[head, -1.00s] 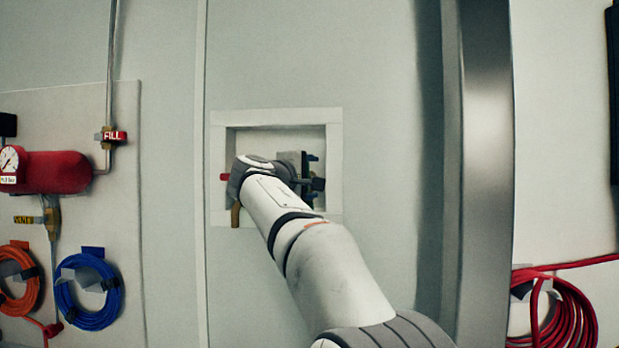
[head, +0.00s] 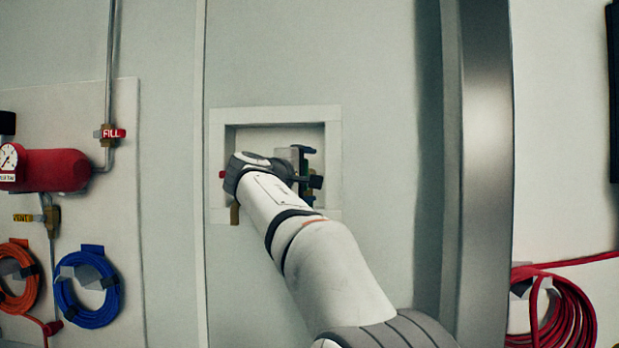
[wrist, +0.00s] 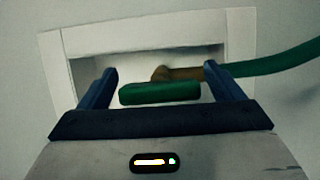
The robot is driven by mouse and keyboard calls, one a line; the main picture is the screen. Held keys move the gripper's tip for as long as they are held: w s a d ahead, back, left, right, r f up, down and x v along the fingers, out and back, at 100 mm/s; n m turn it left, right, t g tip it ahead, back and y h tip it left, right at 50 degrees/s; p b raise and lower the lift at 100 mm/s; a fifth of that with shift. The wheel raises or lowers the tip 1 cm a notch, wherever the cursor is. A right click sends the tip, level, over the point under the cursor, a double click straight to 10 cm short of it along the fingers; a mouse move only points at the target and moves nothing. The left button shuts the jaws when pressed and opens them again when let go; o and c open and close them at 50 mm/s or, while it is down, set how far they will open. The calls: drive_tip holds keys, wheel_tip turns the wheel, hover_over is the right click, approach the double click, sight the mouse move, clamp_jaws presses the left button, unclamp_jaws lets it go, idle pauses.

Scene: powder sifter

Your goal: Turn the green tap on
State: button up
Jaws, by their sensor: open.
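The green tap's handle (wrist: 160,93) lies as a flat bar across the wrist view. It sits between the two blue fingers of my gripper (wrist: 158,88), with a gap on either side. My gripper is open and holds nothing. A brass tap body (wrist: 182,73) shows behind the handle, with a green hose (wrist: 275,62) running off to the right. In the head view my gripper (head: 310,170) is at the wall recess, and my arm hides most of the taps there.
The white-framed recess (head: 275,115) surrounds the taps closely. A red handle end (head: 222,174) and brass outlet (head: 235,214) show at its left. A red tank (head: 55,170) and coiled hoses (head: 88,290) hang at the left. A metal post (head: 487,150) stands right.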

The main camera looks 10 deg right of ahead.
drive_tip(key=b+v, duration=0.1)
drive_tip(key=v, duration=0.6)
drive_tip(key=shift+s, duration=0.1)
